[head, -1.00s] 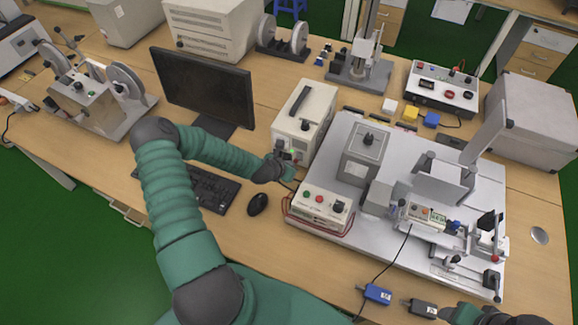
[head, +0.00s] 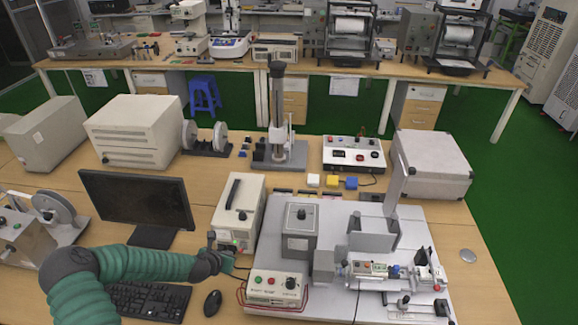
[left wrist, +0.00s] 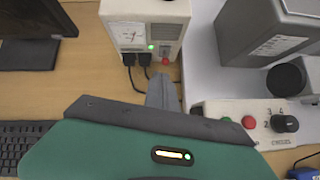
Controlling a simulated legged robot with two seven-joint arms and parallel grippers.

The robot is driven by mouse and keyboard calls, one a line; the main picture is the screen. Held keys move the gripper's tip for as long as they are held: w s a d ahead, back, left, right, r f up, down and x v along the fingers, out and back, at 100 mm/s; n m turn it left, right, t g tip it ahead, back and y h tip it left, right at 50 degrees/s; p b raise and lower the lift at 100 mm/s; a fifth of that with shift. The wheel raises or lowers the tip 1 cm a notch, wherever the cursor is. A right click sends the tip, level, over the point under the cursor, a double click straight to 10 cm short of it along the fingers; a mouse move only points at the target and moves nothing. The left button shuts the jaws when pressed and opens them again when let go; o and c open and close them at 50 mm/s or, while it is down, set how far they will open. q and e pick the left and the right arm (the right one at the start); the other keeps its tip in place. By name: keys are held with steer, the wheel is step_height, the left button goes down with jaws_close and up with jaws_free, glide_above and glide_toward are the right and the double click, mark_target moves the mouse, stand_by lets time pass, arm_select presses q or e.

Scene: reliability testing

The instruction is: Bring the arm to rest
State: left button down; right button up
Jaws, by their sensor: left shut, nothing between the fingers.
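My left arm, in a green sleeve, comes in from the left in the head view. Its gripper (head: 226,258) is in front of the white power supply box (head: 238,210), just left of the button box (head: 276,288). In the left wrist view the grey fingers (left wrist: 162,92) are together with nothing between them. They point at the lower front of the power supply (left wrist: 145,22), where dark plugs and a lit green lamp show. I cannot tell whether they touch it. My right gripper is not in view.
A monitor (head: 135,208), keyboard (head: 148,300) and mouse (head: 212,303) are near the left arm. A grey plate (head: 335,300) with a test fixture is to the right. A bare strip of wood desk lies between mouse and button box. Another bench stands behind.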

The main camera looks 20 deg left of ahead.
arm_select(q)
steer(key=s+d+r+m+g+h+b, duration=0.1)
steer(key=d+m, duration=0.4)
steer(key=m, duration=0.1)
steer(key=s+d+r+m+g+h+b, duration=0.1)
steer(key=s+d+m, duration=0.1)
steer(key=d+m, duration=0.4)
steer(key=s+d+r+m+b, duration=0.1)
steer(key=d+m, duration=0.5)
steer(key=shift+s+g+h+b, duration=0.3)
steer(key=shift+g+h+b, duration=0.05)
steer(key=shift+g+h, duration=0.05)
steer(key=s+d+r+m+g+b, duration=0.1)
steer(key=s+d+r+m, duration=0.1)
steer(key=s+m, duration=0.3)
steer(key=s+d+r+m+g+b, duration=0.1)
steer(key=s+d+r+m, duration=0.2)
steer(key=m, duration=0.4)
steer(key=s+d+r+m+y+b, duration=0.1)
steer(key=s+d+r+m, duration=0.1)
steer(key=s+m, duration=0.4)
steer(key=shift+s+d+r+m+g, duration=0.3)
steer(key=shift+r+m+g, duration=0.1)
steer(key=shift+r, duration=0.1)
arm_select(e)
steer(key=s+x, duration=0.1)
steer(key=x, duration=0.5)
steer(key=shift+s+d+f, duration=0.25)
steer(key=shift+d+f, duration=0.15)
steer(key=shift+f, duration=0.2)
